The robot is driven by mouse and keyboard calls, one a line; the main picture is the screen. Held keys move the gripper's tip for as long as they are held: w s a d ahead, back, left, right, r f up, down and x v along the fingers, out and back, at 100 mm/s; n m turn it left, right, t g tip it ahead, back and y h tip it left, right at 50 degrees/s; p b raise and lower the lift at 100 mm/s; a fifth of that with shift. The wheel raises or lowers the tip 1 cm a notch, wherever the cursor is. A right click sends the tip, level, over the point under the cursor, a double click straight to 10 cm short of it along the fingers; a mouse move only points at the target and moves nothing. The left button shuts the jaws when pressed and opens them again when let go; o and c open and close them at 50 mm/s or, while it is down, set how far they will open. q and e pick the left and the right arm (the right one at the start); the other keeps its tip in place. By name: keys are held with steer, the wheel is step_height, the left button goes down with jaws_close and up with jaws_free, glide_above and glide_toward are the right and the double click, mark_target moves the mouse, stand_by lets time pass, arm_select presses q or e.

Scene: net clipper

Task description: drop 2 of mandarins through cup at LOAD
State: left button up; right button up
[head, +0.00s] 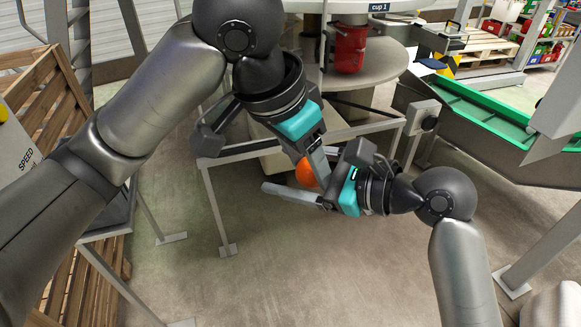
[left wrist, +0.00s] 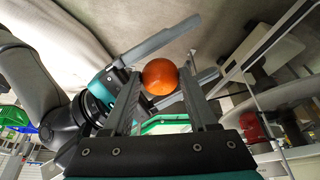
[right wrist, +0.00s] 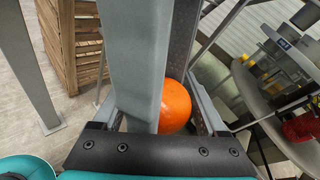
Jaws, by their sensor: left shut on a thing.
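An orange mandarin (head: 306,173) is held between the fingertips of my left gripper (head: 314,166); the left wrist view shows it clearly between both fingers (left wrist: 160,76). My right gripper (head: 296,177) comes in from the right. Its fingers are spread, one on each side of the mandarin, with a visible gap to one finger in the left wrist view. In the right wrist view the mandarin (right wrist: 174,106) is partly hidden behind a grey finger. A red cup (head: 350,48) stands on the round grey platform (head: 385,62) under a label "cup 1" (head: 379,7). No LOAD label is readable.
A green-lined chute (head: 480,113) is at the right. A grey metal frame (head: 215,205) stands behind and below the grippers. A wooden crate (head: 40,75) and a panel marked SPEED (head: 22,150) are at the left. The floor in front (head: 300,270) is clear.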

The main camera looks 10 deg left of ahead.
steer(key=c, duration=1)
arm_select(q)
steer(key=o, duration=1.4)
steer(key=shift+d, duration=0.1)
arm_select(e)
steer(key=shift+c, duration=0.4)
arm_select(q)
steer(key=shift+o, duration=0.2)
steer(key=shift+s, duration=0.1)
